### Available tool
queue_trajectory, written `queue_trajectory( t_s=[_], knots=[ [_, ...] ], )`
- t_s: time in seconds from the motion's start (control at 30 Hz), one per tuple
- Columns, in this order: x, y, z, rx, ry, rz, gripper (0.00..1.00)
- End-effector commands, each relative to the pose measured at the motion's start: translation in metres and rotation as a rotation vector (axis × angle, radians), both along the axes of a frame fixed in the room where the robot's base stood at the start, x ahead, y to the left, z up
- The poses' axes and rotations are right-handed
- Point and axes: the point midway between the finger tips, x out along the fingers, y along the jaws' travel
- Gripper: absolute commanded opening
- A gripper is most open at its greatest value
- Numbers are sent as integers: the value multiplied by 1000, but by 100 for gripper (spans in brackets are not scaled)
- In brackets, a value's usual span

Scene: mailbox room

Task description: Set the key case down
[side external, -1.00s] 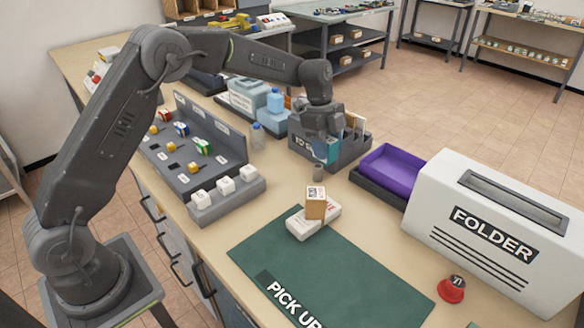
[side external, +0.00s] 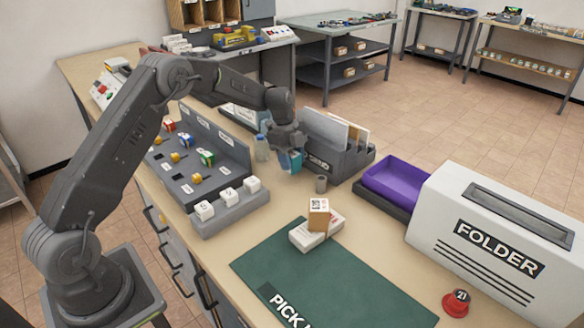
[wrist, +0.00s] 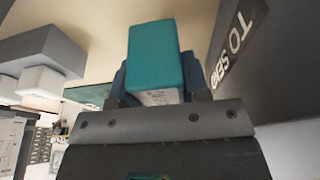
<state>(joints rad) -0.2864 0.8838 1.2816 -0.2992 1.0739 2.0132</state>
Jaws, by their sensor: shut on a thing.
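The key case is a small teal block with a white label; it shows large in the wrist view (wrist: 160,55) and small in the side view (side external: 294,161). My gripper (side external: 288,155) is shut on the key case. It hangs above the tabletop, between the grey key rack (side external: 205,165) and the grey sorter marked "TO SEND" (side external: 335,145). In the wrist view the sorter wall (wrist: 255,60) is close on the right. The gap between the case and the table is hard to judge.
A brown box (side external: 319,213) sits on a white box (side external: 305,237) at the edge of the green pick-up mat (side external: 330,285). A purple tray (side external: 400,183) and white folder machine (side external: 490,240) stand right.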

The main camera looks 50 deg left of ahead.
Motion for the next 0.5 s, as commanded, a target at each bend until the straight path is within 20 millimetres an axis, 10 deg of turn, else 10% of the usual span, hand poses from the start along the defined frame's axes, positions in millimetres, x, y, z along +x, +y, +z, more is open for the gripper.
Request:
queue_trajectory(
  t_s=[0.5],
  knots=[
    [0,0,-29,0,-1,1,17]
  ],
)
